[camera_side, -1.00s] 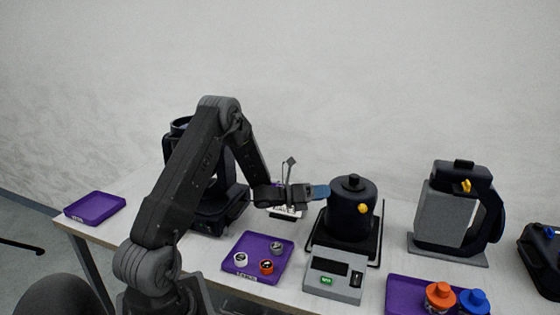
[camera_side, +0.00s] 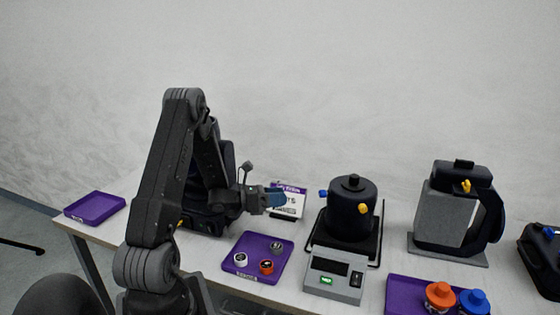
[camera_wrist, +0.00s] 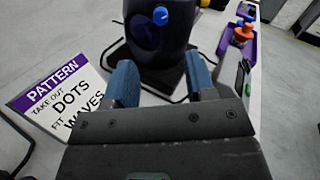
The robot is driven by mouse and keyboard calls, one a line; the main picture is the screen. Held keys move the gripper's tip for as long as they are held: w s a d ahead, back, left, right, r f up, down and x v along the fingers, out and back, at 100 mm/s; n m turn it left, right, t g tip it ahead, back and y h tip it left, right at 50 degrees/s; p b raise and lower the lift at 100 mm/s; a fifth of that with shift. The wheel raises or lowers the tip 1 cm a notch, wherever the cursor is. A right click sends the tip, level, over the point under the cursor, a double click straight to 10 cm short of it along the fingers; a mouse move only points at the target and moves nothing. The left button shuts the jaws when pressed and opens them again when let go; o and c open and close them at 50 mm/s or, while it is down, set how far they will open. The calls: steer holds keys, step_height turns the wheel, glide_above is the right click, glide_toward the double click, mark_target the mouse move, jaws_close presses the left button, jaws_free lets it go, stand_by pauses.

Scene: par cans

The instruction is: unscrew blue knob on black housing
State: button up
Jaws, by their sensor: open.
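The black housing (camera_side: 351,222) stands upright on a stand behind a grey box with a display. The blue knob (camera_side: 323,193) sticks out of its left side, and it also shows in the wrist view (camera_wrist: 160,15) on the housing's face. A yellow knob (camera_side: 363,209) is on the housing's front right. My gripper (camera_side: 279,198) is left of the blue knob, apart from it, pointing at the housing. In the wrist view its blue fingers (camera_wrist: 162,82) are spread with nothing between them, and the knob lies beyond them, near the middle.
A sign (camera_side: 287,203) stands behind my gripper. A purple tray (camera_side: 237,270) with small round parts lies in front. Another purple tray (camera_side: 400,292) holds orange and blue capped pieces. A grey and black unit (camera_side: 450,212) is at right. An empty purple tray (camera_side: 95,206) is far left.

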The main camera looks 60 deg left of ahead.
steer(key=a+r+m+t, duration=0.1)
steer(key=r+m, duration=0.2)
steer(key=m, duration=0.8)
steer(key=w+a+r+m+t+y, duration=0.1)
steer(key=r+m+t, duration=0.1)
steer(key=m, duration=1)
steer(key=w+a+r+m+t, duration=0.1)
steer(key=r+m, duration=0.4)
steer(key=m, duration=0.6)
steer(key=shift+t, duration=0.4)
steer(key=shift+w, duration=0.1)
